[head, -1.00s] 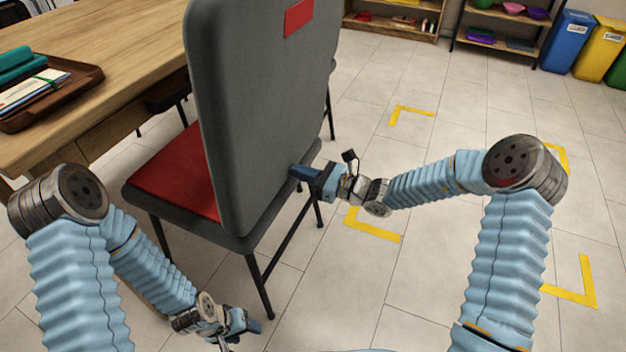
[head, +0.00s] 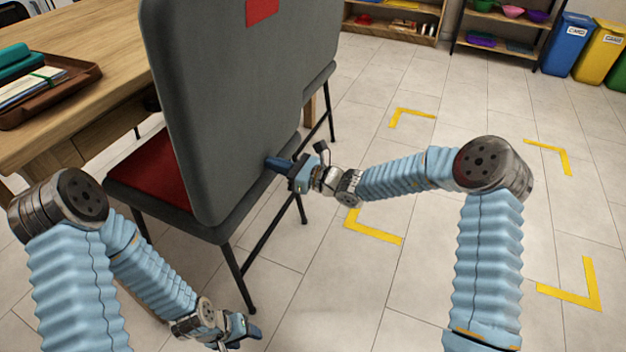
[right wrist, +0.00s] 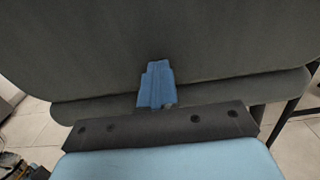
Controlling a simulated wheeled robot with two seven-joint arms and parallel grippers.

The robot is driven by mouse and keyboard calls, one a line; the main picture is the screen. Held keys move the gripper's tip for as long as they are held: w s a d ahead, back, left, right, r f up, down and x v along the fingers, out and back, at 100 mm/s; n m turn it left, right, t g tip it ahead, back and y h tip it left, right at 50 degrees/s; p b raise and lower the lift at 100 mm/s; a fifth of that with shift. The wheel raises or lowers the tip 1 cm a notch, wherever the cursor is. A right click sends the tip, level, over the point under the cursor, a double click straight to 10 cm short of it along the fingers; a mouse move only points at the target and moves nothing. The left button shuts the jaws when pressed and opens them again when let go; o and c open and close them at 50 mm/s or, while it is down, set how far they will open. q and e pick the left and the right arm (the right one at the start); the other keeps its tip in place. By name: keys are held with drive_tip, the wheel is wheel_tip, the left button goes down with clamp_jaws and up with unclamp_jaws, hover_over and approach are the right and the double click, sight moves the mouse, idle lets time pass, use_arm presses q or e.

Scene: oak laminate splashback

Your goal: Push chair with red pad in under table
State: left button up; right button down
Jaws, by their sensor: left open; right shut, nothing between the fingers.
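The chair (head: 225,110) has a grey back, a red seat pad (head: 152,172) and dark legs. It stands at the right side of the wooden table (head: 85,60), its back towards me and its seat on the table side. My right gripper (head: 272,163) is shut and empty, its tips at the lower right part of the chair's back. In the right wrist view the blue fingers (right wrist: 157,85) are against or just before the grey backrest (right wrist: 220,45); exact contact is hard to tell. My left gripper (head: 250,330) is open and low, near the floor, apart from the chair.
A brown tray (head: 85,75) with papers and teal items lies on the table. Yellow corner marks (head: 375,228) are on the tiled floor, which is clear to the right. Shelves (head: 500,40) and a blue bin (head: 566,42) stand at the back.

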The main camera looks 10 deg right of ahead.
sight(258, 194)
drive_tip(key=shift+b+x, duration=0.9)
drive_tip(key=shift+x, duration=3.35)
drive_tip(key=p+v, duration=0.1)
drive_tip(key=v, duration=0.9)
drive_tip(key=s+f+n+g+h+p, duration=0.3)
drive_tip(key=s+f+n+g+h, duration=0.35)
drive_tip(key=s+f, duration=0.85)
drive_tip(key=s+d+f+n+g+h+p, duration=0.1)
drive_tip(key=s+d+f+n+h+p, duration=0.1)
drive_tip(key=s+d+n, duration=0.3)
drive_tip(key=s+d+f+n+g+h+p, duration=0.1)
drive_tip(key=s+d+f+n, duration=0.3)
drive_tip(key=s+n, duration=0.7)
drive_tip(key=shift+s+d+f+h+p, duration=0.2)
drive_tip(key=shift+s+d+h+p, duration=0.1)
drive_tip(key=shift+d+h+p, duration=0.6)
drive_tip(key=shift+d, duration=0.1)
